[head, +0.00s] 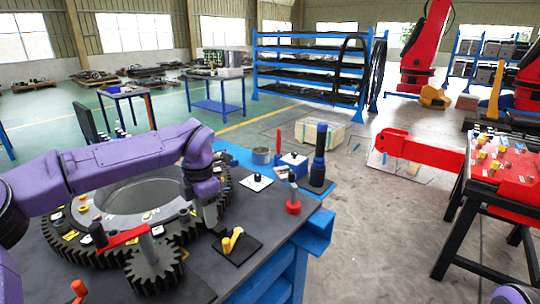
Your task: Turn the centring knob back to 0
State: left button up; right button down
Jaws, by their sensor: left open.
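My purple left arm reaches in from the left over the table, and its left gripper (212,222) points down near the right edge of the large dark gear ring (95,252). The gripper is open; its fingertips are small in the picture. Just right of it, a yellow handle (232,241) stands on a black square plate (244,252). Farther back, a small black knob (257,177) sits on a white plate. I cannot tell which of these is the centring knob, and no scale marks can be read. My right gripper is not in view.
A small gear (153,268) with a red crank arm (124,237) stands at the front left. The table's front right is bare.

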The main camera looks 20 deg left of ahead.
aim_at(258, 177)
jog(key=i, duration=1.25)
